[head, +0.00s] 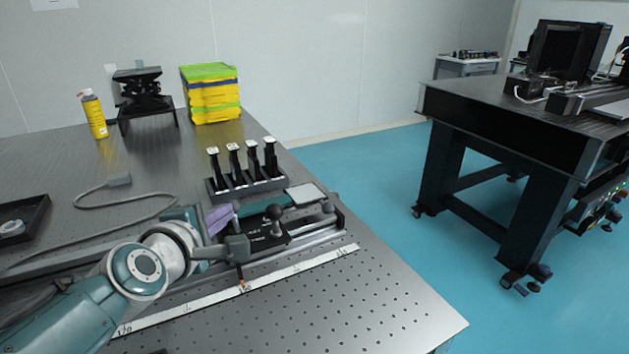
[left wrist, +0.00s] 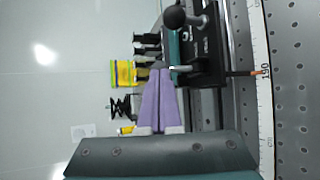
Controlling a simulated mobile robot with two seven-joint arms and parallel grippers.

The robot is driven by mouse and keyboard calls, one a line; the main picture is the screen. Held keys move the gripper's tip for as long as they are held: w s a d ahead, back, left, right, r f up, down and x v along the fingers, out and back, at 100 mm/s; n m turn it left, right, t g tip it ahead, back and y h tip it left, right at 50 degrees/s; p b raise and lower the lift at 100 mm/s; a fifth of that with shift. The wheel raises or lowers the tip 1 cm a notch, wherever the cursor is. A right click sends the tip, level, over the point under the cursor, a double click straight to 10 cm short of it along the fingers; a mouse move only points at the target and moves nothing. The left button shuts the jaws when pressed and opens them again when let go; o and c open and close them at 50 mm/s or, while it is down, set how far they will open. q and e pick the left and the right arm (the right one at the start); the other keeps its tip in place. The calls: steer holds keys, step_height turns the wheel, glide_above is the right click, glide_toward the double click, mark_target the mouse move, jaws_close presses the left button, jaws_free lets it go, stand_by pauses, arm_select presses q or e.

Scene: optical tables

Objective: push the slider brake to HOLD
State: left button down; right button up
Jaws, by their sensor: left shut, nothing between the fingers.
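The slider (head: 262,240) is a dark carriage on a long rail (head: 315,232) lying along the table, with a black ball knob (head: 274,212) standing on it. It also shows in the left wrist view (left wrist: 205,62), with a small pale lever-like piece at its side (left wrist: 178,68); I cannot read any HOLD marking. My left gripper (head: 226,212) has purple fingers, shut and empty, at the near left end of the slider. In the left wrist view its fingertips (left wrist: 160,70) are close beside the pale piece; I cannot tell whether they touch. My right gripper is not in view.
A white scale (head: 200,303) runs along the rail, with an orange pointer (head: 242,285) over it. Behind the rail stand a rack of black posts (head: 245,185), yellow and green boxes (head: 212,95), a yellow bottle (head: 94,115) and a grey cable (head: 120,201). The front right tabletop is clear.

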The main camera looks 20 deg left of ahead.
arm_select(q)
steer(key=shift+f+b, duration=0.1)
steer(key=shift+b, duration=0.6)
steer(key=shift+r+p, duration=0.85)
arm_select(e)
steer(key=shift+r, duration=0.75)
